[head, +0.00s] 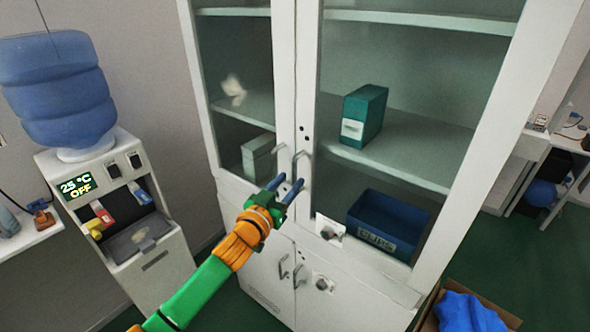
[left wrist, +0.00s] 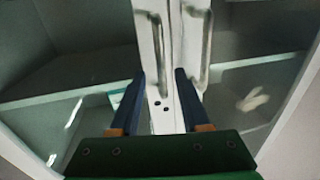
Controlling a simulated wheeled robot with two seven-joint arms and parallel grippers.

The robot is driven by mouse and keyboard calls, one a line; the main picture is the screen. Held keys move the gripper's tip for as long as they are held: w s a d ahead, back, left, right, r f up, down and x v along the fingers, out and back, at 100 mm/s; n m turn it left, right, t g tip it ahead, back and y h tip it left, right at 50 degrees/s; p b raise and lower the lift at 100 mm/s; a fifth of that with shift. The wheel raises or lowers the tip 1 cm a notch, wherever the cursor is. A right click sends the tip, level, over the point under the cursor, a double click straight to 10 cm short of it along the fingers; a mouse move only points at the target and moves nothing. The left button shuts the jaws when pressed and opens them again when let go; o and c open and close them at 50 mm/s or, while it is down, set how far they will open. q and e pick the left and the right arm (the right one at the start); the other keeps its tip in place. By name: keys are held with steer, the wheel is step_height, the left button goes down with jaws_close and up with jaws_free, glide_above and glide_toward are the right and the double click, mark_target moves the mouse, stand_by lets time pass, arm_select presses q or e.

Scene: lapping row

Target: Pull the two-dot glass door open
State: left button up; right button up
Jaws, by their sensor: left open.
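The two-dot glass door (head: 308,100) is the right-hand glass door of a white cabinet, and it looks shut. Two dark dots mark its white frame above its upright metal handle (head: 298,163). In the left wrist view the picture is turned over, and the dots lie below this handle (left wrist: 158,45). My left gripper (head: 286,180) is open and empty in front of the handles. In the left wrist view its dark blue fingers (left wrist: 159,74) stand either side of the two-dot frame, with the handle between and beyond them. I see no contact. My right gripper is out of view.
The left glass door's handle (head: 281,160) is close beside the two-dot one. Behind the glass are a teal box (head: 364,115) and a blue bin (head: 388,222). A water dispenser (head: 140,225) stands left. A carton with blue cloth (head: 466,312) sits at the lower right.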

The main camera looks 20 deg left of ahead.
mark_target(293, 177)
arm_select(q)
steer(key=w, duration=0.3)
steer(key=shift+w+d+f, duration=0.15)
steer(key=shift+w+d, duration=0.05)
steer(key=shift+d, duration=0.05)
steer(key=shift+w+a+f, duration=0.1)
steer(key=shift+w+a, duration=0.05)
steer(key=shift+w, duration=0.15)
steer(key=shift+s, duration=0.1)
steer(key=shift+s, duration=0.1)
jaws_close()
stand_by(0.8)
